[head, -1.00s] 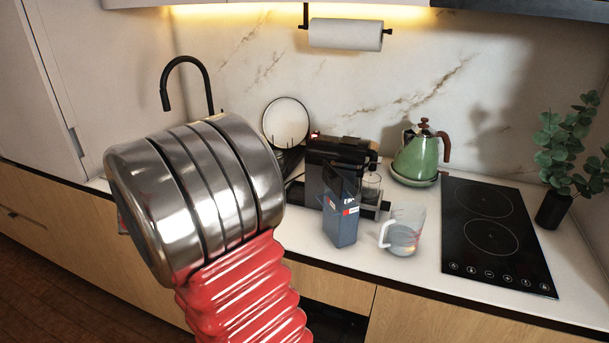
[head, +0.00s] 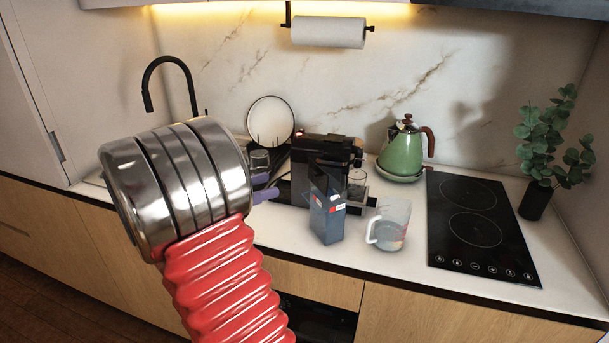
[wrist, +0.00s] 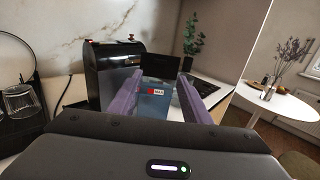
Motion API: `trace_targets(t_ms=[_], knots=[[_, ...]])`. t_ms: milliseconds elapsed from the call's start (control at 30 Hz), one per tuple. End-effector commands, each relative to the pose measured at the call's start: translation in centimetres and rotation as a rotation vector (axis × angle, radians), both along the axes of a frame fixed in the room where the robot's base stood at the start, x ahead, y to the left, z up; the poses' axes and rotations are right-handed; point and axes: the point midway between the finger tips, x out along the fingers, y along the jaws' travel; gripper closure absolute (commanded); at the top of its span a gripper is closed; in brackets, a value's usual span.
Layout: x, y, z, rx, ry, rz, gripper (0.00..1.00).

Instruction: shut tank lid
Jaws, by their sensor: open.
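The blue, see-through water tank (head: 326,222) with a red label stands on the counter at the front of the black coffee machine (head: 300,180). It also shows in the wrist view (wrist: 152,108). Its dark lid (head: 325,177) appears raised and tilted above the tank; in the wrist view the lid (wrist: 162,66) stands up behind the tank's top. My gripper (head: 268,187) is open and empty, left of the tank and apart from it. In the wrist view its purple fingers (wrist: 160,76) frame the tank and lid. The lid's hinge is too small to make out.
A measuring jug (head: 391,228) with water stands right of the tank. A green kettle (head: 402,155), a black hob (head: 475,235) and a potted plant (head: 536,200) are farther right. A dish rack with a plate (head: 270,121) is behind my gripper. Counter in front is clear.

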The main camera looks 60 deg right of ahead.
Motion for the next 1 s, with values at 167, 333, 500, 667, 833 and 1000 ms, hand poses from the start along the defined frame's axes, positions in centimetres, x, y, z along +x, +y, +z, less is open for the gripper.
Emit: trace_targets(t_ms=[167, 333, 500, 667, 833, 1000], knots=[[-1.8, -2.3, 0.0, 0.000, -0.001, -0.004, 0.56], [-3.2, -4.3, 0.0, 0.001, -0.002, -0.003, 0.56], [-4.7, -6.3, 0.0, 0.000, -0.001, -0.004, 0.56], [-5.9, -8.0, 0.0, 0.000, -0.001, -0.003, 0.56], [-6.6, -8.9, 0.0, 0.000, -0.001, -0.001, 0.56], [-6.7, -9.1, 0.0, 0.000, -0.001, -0.001, 0.56]])
